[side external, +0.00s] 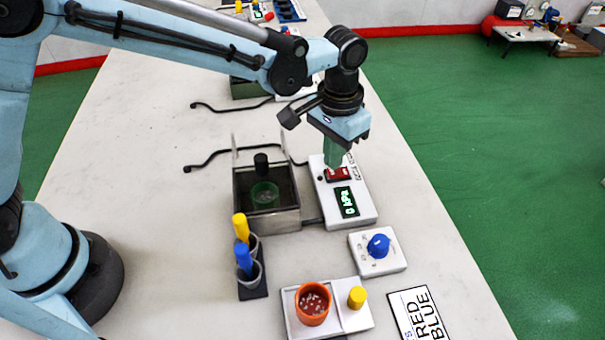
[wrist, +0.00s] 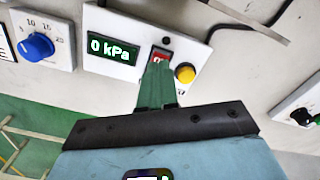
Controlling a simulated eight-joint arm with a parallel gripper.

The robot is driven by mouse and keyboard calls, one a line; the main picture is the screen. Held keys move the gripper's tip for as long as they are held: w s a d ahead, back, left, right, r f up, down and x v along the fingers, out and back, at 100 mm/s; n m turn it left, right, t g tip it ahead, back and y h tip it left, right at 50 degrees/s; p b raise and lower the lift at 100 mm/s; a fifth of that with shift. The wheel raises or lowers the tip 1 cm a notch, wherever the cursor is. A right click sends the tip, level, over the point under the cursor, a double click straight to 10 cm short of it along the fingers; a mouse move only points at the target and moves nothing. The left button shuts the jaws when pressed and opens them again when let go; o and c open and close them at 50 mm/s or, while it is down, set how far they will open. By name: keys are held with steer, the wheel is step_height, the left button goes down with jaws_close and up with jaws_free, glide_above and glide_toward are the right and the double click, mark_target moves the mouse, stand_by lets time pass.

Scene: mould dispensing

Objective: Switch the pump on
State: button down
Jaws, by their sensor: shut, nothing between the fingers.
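The white pump control box (side external: 357,210) stands on the bench, with a green-lit display (side external: 346,202) reading 0 kPa. Its red switch (side external: 337,174) is on the upper part of the box face. My gripper (side external: 336,163) is shut and empty, fingers pointing down at the red switch, at or just above it; contact is unclear. In the wrist view my green fingers (wrist: 156,88) partly cover the red switch (wrist: 161,55). The display (wrist: 112,49) reads 0 kPa there too. A yellow button (wrist: 185,73) sits beside the switch.
A metal chamber (side external: 268,217) with a dark lid and green cup stands left of the box. A blue-knob dial (side external: 378,247), an orange cup (side external: 312,304) on a white tray and a rack with yellow and blue items (side external: 245,265) are nearer.

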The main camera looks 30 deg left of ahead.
steer(key=shift+f, duration=0.95)
stand_by(0.5)
steer(key=shift+r, duration=3.55)
steer(key=shift+a, duration=0.1)
steer(key=s+a+r+n+t, duration=0.1)
steer(key=s+a+r+t, duration=0.15)
steer(key=a, duration=0.35)
steer(key=s+a+r+n+t, duration=0.1)
steer(key=s+a+r, duration=0.15)
steer(key=a, duration=0.45)
steer(key=s+a+f+n+t, duration=0.1)
steer(key=s+a+t, duration=0.2)
steer(key=s+a, duration=0.4)
steer(key=shift+s+a+f+t, duration=0.25)
steer(key=shift+s+a+t, duration=0.1)
steer(key=shift+a, duration=0.75)
